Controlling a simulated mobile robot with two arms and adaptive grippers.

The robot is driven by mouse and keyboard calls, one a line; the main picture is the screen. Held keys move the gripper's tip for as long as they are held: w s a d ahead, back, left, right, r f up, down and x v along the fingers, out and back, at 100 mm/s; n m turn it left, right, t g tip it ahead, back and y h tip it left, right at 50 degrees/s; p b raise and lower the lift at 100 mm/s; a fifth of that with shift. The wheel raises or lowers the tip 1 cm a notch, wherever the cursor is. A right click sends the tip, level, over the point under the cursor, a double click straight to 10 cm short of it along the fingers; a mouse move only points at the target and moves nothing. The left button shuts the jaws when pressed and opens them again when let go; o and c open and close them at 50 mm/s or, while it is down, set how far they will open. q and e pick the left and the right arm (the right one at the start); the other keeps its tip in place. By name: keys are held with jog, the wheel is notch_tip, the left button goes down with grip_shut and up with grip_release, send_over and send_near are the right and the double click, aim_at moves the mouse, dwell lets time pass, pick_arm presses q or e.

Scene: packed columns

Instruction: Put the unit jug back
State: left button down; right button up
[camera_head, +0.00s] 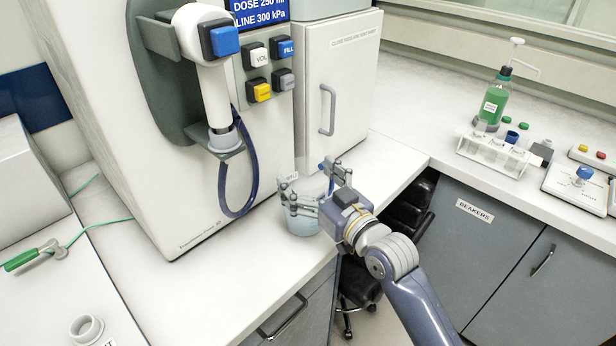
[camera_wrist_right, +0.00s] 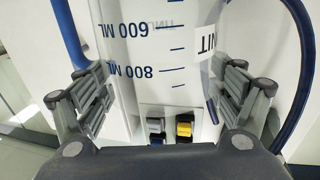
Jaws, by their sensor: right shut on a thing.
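The unit jug (camera_head: 303,224) is clear, with pale blue showing low down in the head view. It is beside the front of the big white dosing machine (camera_head: 190,215), near the bench's front edge. I cannot tell whether it rests on the bench or hangs just above it. My right gripper (camera_head: 311,187) is shut on the jug, one finger on each side. In the right wrist view the jug (camera_wrist_right: 160,50) shows 600 and 800 ML marks and part of a label, upside down, between the fingers (camera_wrist_right: 166,95). My left gripper is out of view.
A dark blue hose (camera_head: 229,190) loops down from the white nozzle (camera_head: 205,70) close left of the jug. A closed white door (camera_head: 335,80) with a grey handle is behind. A tube rack (camera_head: 493,152) and green bottle (camera_head: 493,100) stand on the right bench.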

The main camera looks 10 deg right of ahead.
jog(key=shift+f, duration=0.1)
jog(key=o, duration=1.8)
jog(key=shift+b+v, duration=1.05)
jog(key=shift+v, duration=4.95)
